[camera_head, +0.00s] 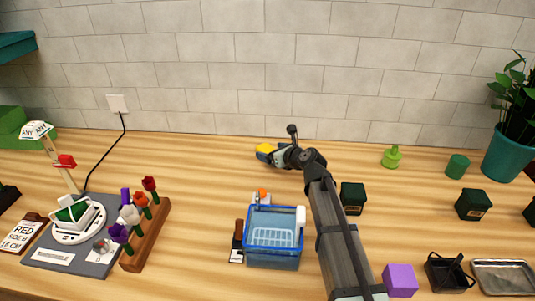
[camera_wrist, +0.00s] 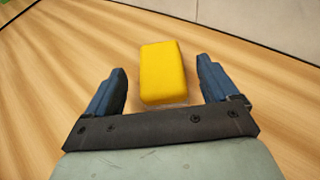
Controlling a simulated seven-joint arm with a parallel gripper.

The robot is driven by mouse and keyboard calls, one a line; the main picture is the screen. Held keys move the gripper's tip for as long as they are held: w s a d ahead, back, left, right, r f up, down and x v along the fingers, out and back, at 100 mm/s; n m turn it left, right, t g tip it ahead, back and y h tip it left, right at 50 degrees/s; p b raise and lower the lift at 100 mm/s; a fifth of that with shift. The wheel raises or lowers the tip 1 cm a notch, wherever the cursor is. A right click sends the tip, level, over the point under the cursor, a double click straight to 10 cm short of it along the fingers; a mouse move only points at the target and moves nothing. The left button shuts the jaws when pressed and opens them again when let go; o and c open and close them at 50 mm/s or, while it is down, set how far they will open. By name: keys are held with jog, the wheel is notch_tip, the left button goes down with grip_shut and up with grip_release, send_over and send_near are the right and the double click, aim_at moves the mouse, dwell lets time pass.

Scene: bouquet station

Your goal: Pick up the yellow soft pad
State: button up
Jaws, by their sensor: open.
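The yellow soft pad (camera_wrist: 163,72) is a rounded block on the wooden counter. In the wrist view it lies between the two blue fingers of my gripper (camera_wrist: 164,82), with a gap on each side. The fingers are open and do not touch it. In the head view the pad (camera_head: 265,149) shows small at the back of the counter, near the tiled wall, right at the end of my gripper (camera_head: 268,156). Part of the pad is hidden behind my gripper there.
A blue basket (camera_head: 274,262) stands in front, left of my arm. A dark green box (camera_head: 352,197) and a light green weight-like object (camera_head: 391,157) are to the right. A flower rack (camera_head: 146,236) stands at left. The tiled wall (camera_head: 300,80) is close behind the pad.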

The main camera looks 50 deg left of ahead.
aim_at(269, 150)
jog(key=x, duration=0.3)
jog(key=shift+a+f, duration=0.15)
jog(key=shift+a, duration=0.05)
jog(key=c, duration=1.1)
